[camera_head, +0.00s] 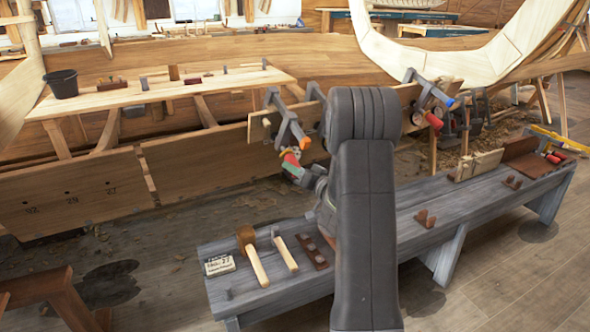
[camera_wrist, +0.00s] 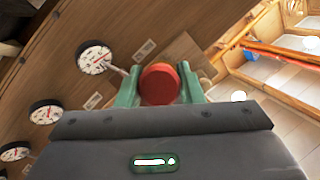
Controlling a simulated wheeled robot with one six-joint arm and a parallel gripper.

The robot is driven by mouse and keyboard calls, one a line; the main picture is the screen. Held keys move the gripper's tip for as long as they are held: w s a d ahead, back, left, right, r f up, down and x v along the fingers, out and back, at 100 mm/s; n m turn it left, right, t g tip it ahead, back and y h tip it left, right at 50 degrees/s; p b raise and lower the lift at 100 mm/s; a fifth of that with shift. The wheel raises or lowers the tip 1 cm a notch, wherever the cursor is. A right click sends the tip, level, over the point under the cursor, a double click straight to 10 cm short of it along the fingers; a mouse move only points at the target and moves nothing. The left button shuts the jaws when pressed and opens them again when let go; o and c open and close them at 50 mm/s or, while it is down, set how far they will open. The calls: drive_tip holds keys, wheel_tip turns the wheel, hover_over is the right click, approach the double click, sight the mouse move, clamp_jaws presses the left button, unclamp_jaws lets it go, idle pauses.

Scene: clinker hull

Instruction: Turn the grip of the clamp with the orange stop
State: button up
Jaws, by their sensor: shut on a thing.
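The clamp with the orange stop (camera_head: 285,118) is a grey metal clamp on the edge of the long plank. Its orange stop (camera_head: 305,143) shows at its lower right end. My gripper (camera_head: 291,164) is at this clamp's red grip (camera_head: 290,156), partly behind my own arm. In the wrist view, the round red grip (camera_wrist: 160,84) sits between the two green fingers of my gripper (camera_wrist: 160,92), which are shut on it.
A similar clamp with a blue stop (camera_head: 452,104) and red grip (camera_head: 434,120) stands farther right on the plank (camera_head: 205,160). Below is a grey bench (camera_head: 410,235) with a mallet (camera_head: 252,255) and other tools.

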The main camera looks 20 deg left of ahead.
idle(0.4)
drive_tip(key=o, duration=1)
drive_tip(key=v, duration=1.3)
drive_tip(key=shift+s+d, duration=0.15)
drive_tip(key=shift+d, duration=0.2)
